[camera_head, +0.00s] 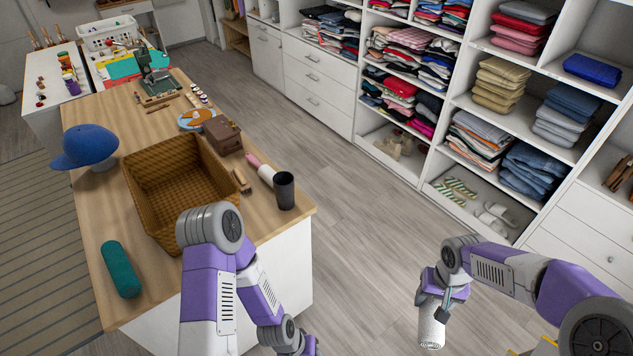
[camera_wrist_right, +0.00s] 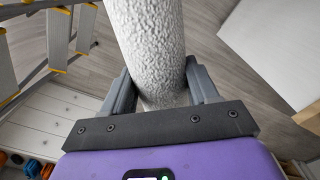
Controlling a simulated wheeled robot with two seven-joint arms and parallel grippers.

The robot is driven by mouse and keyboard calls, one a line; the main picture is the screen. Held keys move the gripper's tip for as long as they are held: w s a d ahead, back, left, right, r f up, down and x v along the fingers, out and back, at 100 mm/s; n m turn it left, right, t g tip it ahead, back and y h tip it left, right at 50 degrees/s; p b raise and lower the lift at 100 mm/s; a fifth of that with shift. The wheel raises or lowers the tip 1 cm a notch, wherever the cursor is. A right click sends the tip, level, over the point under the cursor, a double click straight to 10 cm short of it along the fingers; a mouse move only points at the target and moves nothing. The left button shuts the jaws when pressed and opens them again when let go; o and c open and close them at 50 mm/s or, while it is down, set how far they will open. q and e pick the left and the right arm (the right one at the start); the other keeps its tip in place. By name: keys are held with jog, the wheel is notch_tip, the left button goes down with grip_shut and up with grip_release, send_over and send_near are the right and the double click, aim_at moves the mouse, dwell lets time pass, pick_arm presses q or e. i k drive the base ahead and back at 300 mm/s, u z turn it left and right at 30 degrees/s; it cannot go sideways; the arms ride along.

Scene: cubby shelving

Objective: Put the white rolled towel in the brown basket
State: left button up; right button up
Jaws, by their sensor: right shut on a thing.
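The white rolled towel (camera_head: 431,325) hangs upright in my right gripper (camera_head: 440,298), out over the floor at the right of the table. In the right wrist view the towel (camera_wrist_right: 152,45) stands between the two fingers of the gripper (camera_wrist_right: 160,95), which are shut on it. The brown basket (camera_head: 150,185) is a woven, open, empty-looking box on the wooden table, well left of the towel. My left arm rises in front of the basket's near right corner. My left gripper (camera_head: 300,346) is low at the bottom edge, partly cut off, and its fingers do not show clearly.
On the table (camera_head: 110,215) are a blue cap (camera_head: 85,146), a teal roll (camera_head: 121,268), a dark cup (camera_head: 284,190) and a brown box (camera_head: 223,134). Shelving with folded clothes (camera_head: 497,85) lines the right. A ladder (camera_wrist_right: 62,38) stands near the right gripper. Open floor lies between table and shelves.

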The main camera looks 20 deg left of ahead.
aim_at(208, 195)
jog(key=u, duration=1.9)
